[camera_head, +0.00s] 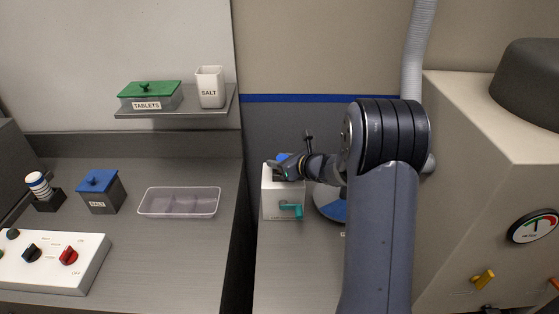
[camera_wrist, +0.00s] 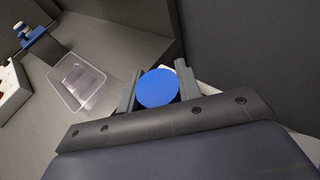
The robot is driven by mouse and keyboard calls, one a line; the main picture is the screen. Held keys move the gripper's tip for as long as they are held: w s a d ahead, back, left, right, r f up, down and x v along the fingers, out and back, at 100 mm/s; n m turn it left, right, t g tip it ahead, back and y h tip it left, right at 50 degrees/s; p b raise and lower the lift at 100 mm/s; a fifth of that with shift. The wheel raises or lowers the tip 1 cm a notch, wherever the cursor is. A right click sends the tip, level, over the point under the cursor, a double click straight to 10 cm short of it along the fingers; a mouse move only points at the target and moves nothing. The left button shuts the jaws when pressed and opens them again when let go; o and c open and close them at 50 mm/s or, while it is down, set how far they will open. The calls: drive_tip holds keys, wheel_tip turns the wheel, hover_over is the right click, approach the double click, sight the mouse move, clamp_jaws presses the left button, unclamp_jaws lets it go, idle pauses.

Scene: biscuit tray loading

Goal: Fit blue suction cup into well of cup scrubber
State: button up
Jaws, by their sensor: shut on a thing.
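The blue suction cup (camera_wrist: 158,88) shows as a round blue disc between the two fingers of my gripper (camera_wrist: 157,76) in the wrist view. My gripper is shut on it. In the head view a bit of the blue cup (camera_head: 283,157) shows at my gripper (camera_head: 281,168), right at the top of a white box with a teal handle (camera_head: 272,205), which I take for the cup scrubber. A white edge of the box (camera_wrist: 206,73) shows behind the right finger in the wrist view. The well is hidden by the gripper and cup; I cannot tell whether the cup is in it.
A round blue-and-grey thing (camera_head: 332,208) stands right of the box, partly behind my arm. A dark gap separates the counters.

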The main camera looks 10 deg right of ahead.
drive_tip(key=shift+f+b, duration=0.35)
drive_tip(key=shift+b, duration=0.1)
drive_tip(key=shift+s+f+b, duration=0.1)
drive_tip(key=shift+f+b, duration=0.2)
drive_tip(key=shift+b, duration=0.05)
